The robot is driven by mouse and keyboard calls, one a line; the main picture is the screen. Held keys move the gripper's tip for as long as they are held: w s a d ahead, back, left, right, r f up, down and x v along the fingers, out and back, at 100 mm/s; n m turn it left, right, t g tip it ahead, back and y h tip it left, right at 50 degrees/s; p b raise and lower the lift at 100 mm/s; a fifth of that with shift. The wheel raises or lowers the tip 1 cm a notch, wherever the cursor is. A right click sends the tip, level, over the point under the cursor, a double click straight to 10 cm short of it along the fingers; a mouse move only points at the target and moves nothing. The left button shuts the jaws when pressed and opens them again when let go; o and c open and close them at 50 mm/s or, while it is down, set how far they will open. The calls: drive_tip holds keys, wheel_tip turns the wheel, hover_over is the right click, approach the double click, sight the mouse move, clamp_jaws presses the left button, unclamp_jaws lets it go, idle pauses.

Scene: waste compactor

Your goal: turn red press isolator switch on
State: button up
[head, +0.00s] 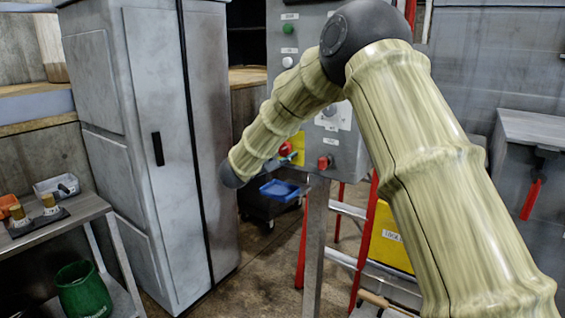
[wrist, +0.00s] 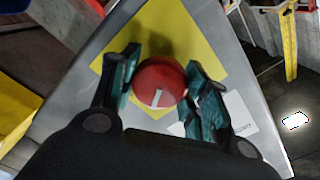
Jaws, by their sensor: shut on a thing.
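The red isolator switch (wrist: 165,74) is a round red knob with a short white mark, on a yellow plate (wrist: 190,32) on a grey panel. In the wrist view the white mark sits at the knob's lower side and points nearly straight down. My gripper (wrist: 162,82) has its teal fingers on both sides of the knob, shut on it.
The grey control panel (head: 345,170) also carries a second red knob (head: 325,162), a green button (head: 288,28) and a white button (head: 288,62). A tall grey cabinet (head: 165,120) stands close on the left. A red ladder (head: 362,235) and a yellow box (head: 390,245) are below right.

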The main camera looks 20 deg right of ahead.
drive_tip(key=m+b, duration=0.2)
drive_tip(key=b, duration=0.1)
drive_tip(key=f+m+b, duration=0.1)
drive_tip(key=m+b, duration=0.1)
drive_tip(key=b, duration=0.1)
drive_tip(key=shift+m, duration=0.4)
drive_tip(key=shift+r+m+b, duration=0.25)
drive_tip(key=shift+m+b, duration=0.55)
drive_tip(key=shift+b, duration=0.15)
drive_tip(key=shift+r, duration=0.1)
drive_tip(key=o, duration=1)
drive_tip(key=shift+s+d, duration=0.1)
drive_tip(key=shift+o, duration=0.2)
drive_tip(key=shift+r, duration=0.1)
drive_tip(key=v, duration=1.2)
